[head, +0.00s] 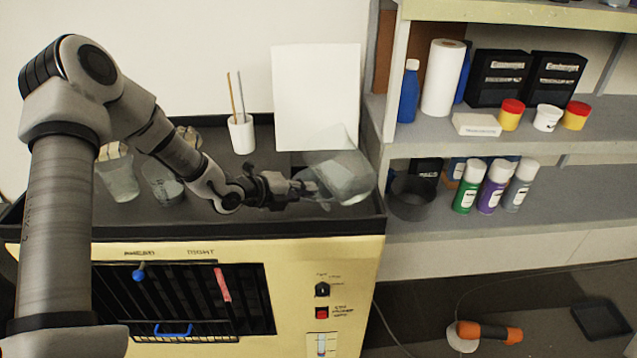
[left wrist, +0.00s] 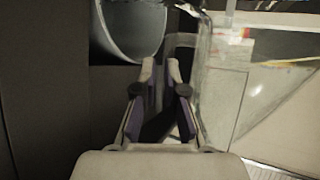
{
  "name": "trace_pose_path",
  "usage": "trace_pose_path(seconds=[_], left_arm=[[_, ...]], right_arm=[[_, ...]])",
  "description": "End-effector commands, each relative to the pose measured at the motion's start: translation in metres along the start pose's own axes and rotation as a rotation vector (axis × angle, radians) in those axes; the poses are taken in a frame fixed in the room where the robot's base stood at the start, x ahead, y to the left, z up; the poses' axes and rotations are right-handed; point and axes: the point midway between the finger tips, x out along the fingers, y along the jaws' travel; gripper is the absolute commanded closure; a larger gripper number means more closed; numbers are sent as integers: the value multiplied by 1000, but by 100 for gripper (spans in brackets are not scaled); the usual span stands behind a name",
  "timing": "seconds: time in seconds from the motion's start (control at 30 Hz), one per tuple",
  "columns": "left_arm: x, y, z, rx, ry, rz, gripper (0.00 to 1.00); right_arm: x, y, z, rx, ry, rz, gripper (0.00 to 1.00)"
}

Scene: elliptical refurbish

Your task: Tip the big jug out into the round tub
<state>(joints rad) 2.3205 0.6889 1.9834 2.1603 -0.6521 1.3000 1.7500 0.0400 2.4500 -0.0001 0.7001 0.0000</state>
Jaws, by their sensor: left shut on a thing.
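The big jug (head: 347,177) is clear and tilted at the right end of the bench top, beside the shelf unit. My left gripper (head: 308,187) is shut on the jug's handle side. In the left wrist view, the fingers (left wrist: 160,75) close at the clear handle, and the jug's see-through wall (left wrist: 222,85) fills the right. The round tub (head: 412,198) is dark, open-topped and stands on the lower shelf, just right of the jug. A pale round opening (left wrist: 130,28) shows at the top of the left wrist view. I cannot tell what the jug holds. My right gripper is out of view.
Two clear vessels (head: 118,177) (head: 162,183) and a white cup with sticks (head: 241,133) stand on the bench. A white panel (head: 317,97) stands behind the jug. Several spray cans (head: 495,187) stand right of the tub, and a shelf board (head: 480,143) overhangs it.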

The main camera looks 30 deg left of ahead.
Motion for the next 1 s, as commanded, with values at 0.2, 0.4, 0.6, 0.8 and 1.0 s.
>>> trace_pose_path(seconds=[0.2,0.4,0.6,0.8,1.0], left_arm=[[1,-1,-4,-5,2,-3,100],[3,0,-6,-12,6,-3,100],[4,1,-7,-27,12,-4,100],[3,0,-8,-37,18,-5,100],[3,0,-8,-49,24,-6,100]], right_arm=[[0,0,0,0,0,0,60],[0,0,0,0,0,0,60],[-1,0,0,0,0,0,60],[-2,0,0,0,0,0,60],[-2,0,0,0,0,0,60]])
